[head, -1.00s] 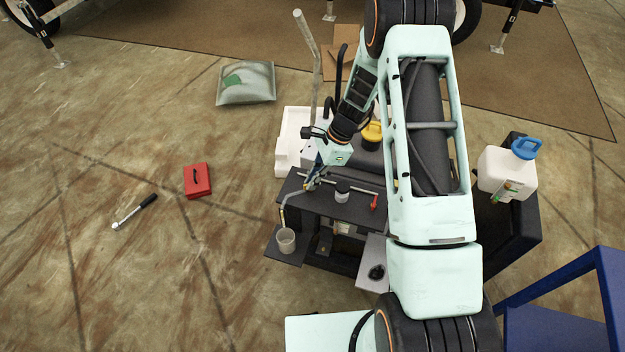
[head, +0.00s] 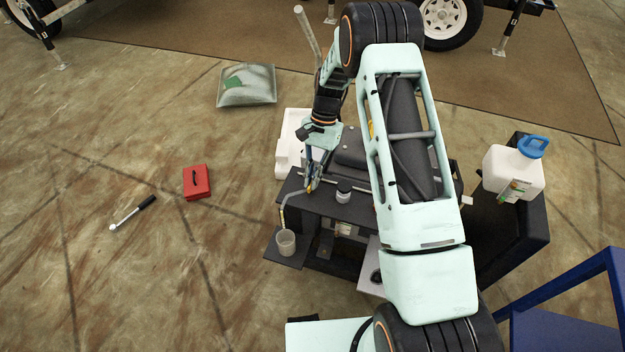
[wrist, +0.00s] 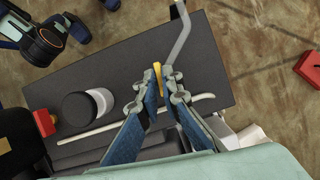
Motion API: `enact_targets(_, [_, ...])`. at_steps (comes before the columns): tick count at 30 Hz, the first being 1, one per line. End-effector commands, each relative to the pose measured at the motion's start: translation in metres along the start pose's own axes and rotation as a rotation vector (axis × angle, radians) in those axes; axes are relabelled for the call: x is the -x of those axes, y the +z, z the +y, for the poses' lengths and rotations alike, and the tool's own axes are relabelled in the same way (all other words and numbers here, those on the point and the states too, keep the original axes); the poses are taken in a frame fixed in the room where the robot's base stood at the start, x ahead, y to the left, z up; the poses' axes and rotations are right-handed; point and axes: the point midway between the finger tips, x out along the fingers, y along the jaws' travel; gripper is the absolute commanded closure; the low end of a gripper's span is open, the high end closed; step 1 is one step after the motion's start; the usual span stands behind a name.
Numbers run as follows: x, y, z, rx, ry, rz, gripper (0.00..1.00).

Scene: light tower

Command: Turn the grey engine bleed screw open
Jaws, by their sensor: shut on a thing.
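My gripper (head: 312,184) is at the left part of the dark engine top (head: 355,208). In the wrist view its two blue-grey fingers (wrist: 162,92) converge and are shut, with a small yellow piece (wrist: 157,72) showing between the tips. The grey bleed screw itself is hidden by the fingertips, which close at the spot where a bent grey tube (wrist: 181,40) starts. In the head view the tube (head: 284,207) runs down left to a pale cup (head: 286,243) on a small dark shelf.
A black-capped jar (head: 343,190) stands on the engine top right of my gripper. A thin pale rod (wrist: 95,131) lies beside it. A white tray (head: 288,145) is behind, a white jug (head: 513,170) at right. A red box (head: 197,182) and wrench (head: 132,213) lie on open floor at left.

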Motion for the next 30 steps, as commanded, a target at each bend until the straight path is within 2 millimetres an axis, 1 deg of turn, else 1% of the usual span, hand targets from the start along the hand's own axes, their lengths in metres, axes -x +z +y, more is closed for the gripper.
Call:
enact_targets(4, [-0.0007,-0.0002,-0.0004,0.06,0.025,0.0,1.0])
enact_targets(10, [-0.0003,-0.0001,-0.0007,0.103,0.043,0.0,1.0])
enact_targets(24, [-0.0001,0.0001,-0.0005,0.116,0.048,0.0,1.0])
enact_targets(25, [-0.0001,0.0001,-0.0005,0.116,0.048,0.0,0.93])
enact_targets(28, [-0.0002,0.0002,-0.0006,0.115,0.048,0.0,0.82])
enact_targets(30, [-0.0001,0.0002,-0.0006,0.115,0.048,0.0,0.77])
